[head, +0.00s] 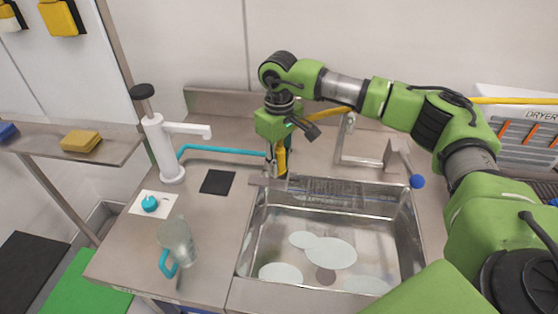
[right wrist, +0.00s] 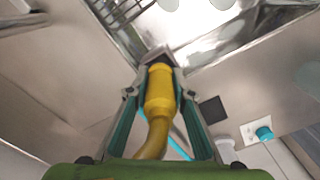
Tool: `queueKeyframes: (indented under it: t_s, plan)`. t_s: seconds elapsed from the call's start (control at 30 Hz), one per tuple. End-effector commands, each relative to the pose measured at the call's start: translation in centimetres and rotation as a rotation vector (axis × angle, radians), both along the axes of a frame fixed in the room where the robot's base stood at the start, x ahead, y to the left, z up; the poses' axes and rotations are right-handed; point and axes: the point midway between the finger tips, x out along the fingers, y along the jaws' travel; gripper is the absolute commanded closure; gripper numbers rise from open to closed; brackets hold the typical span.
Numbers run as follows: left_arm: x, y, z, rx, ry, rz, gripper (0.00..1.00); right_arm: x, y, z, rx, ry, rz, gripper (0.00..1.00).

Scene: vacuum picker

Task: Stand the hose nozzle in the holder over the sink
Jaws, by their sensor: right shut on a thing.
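My right gripper (head: 278,158) points down at the back left corner of the sink (head: 246,235). It is shut on the yellow hose nozzle (head: 281,160), which shows upright between the fingers. In the right wrist view the nozzle (right wrist: 160,88) lies between both fingers, its hose curving back toward the palm. Its far end meets a grey metal piece (right wrist: 154,54) at the sink edge, perhaps the holder; I cannot tell whether it is seated there. A small metal bracket (head: 268,181) shows below the gripper. My left gripper is not in view.
A white pump dispenser (head: 160,148), a black pad (head: 217,181) and a clear jug with a teal handle (head: 178,243) stand left of the sink. Pale discs (head: 331,253) lie in the basin.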

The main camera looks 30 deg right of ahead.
Motion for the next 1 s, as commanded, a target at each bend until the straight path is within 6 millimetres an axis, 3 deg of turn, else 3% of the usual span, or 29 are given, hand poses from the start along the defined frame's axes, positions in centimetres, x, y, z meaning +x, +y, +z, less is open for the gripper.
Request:
queueKeyframes:
  t_s: [0.23, 0.27, 0.3, 0.77, 1.0]
  plan:
    - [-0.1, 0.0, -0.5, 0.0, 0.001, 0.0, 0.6, 0.0, 0.0, -0.4, 0.0, -0.001, 0.0, 1.0]
    - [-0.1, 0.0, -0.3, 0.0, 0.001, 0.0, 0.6, 0.0, 0.0, -0.3, 0.0, 0.0, 0.0, 0.71]
    - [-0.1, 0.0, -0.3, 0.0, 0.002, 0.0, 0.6, 0.0, 0.0, -0.2, 0.0, 0.0, 0.0, 0.62]
    - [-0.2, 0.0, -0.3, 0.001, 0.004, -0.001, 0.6, 0.1, 0.0, 0.5, 0.001, -0.002, 0.0, 0.62]
    - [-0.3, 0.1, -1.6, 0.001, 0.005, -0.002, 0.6, 0.1, 0.0, 5.1, 0.001, -0.005, 0.0, 0.62]
